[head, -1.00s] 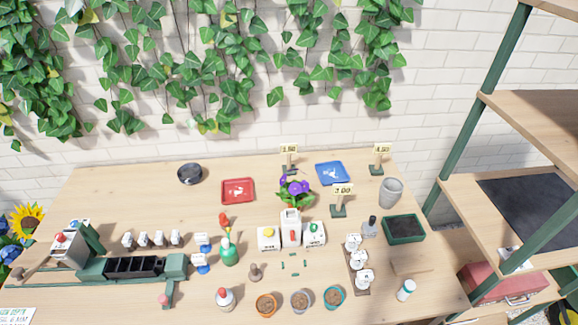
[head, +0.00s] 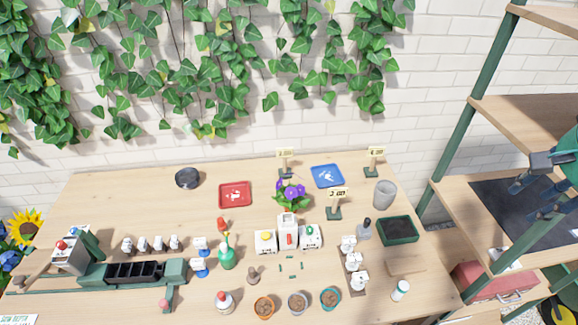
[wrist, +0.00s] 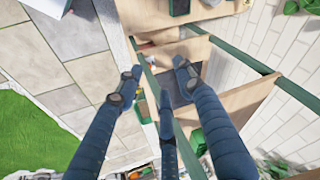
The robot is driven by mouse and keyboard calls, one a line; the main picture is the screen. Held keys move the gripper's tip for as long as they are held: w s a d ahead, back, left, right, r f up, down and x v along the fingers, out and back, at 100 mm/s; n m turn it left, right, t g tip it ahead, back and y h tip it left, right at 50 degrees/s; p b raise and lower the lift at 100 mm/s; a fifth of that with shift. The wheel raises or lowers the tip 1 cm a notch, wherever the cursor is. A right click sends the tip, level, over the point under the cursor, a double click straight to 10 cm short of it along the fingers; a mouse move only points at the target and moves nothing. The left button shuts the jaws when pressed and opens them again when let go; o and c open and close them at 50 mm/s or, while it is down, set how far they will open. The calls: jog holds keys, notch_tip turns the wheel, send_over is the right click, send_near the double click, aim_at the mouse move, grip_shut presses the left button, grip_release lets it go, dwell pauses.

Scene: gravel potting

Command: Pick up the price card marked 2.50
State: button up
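Three small cream price cards stand in dark green holders on the potting table. One card (head: 285,153) is at the back, behind the purple flower. Another card (head: 375,152) is at the back right. The third card (head: 337,193) stands nearer, right of the flower. Their figures are too small to read surely, so I cannot tell which is 2.50. My gripper (head: 522,184) is at the right edge of the head view, in front of the shelf and well away from the cards. In the wrist view my gripper (wrist: 158,84) has its dark blue fingers spread and empty. No card shows there.
A wooden shelf with green posts (head: 456,140) stands right of the table. A blue tray (head: 342,178), red tray (head: 235,206), grey pot (head: 384,202) and green planter (head: 414,230) surround the cards. Small pots and bottles crowd the front. The back left tabletop is mostly clear.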

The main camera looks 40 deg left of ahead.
jog(key=w+a+r+m+g+p, duration=0.1)
jog(key=w+a+r+m+p, duration=0.15)
jog(key=w+a, duration=1.35)
jog(key=w+a+f+g+p, duration=0.1)
jog(key=w+a+f, duration=0.15)
jog(key=a, duration=0.45)
jog(key=w+a+f+m+p, duration=0.1)
jog(key=w+a, duration=0.3)
jog(key=a, duration=0.2)
jog(key=w+a+f+g+p, duration=0.1)
jog(key=w+a+f, duration=0.15)
jog(key=a, duration=0.45)
jog(key=s+a+f+m+p, duration=0.1)
jog(key=a+f, duration=0.8)
jog(key=a, duration=0.2)
jog(key=s+a+f+m+g+p, duration=0.1)
jog(key=s+a+f, duration=0.1)
jog(key=a+f, duration=0.6)
jog(key=s+a+f+m+p, duration=0.1)
jog(key=s+a+f+p, duration=0.1)
jog(key=a+f, duration=0.7)
jog(key=shift+s+a+f+m+h, duration=0.1)
jog(key=shift+a+f+m+h, duration=0.1)
jog(key=shift+a, duration=1.5)
jog(key=shift+s+a+f+m+h, duration=0.1)
jog(key=shift+a+h, duration=0.1)
jog(key=shift+a, duration=1.45)
jog(key=shift+s+a+f, duration=0.2)
jog(key=shift+a+f, duration=0.05)
jog(key=shift+f, duration=0.15)
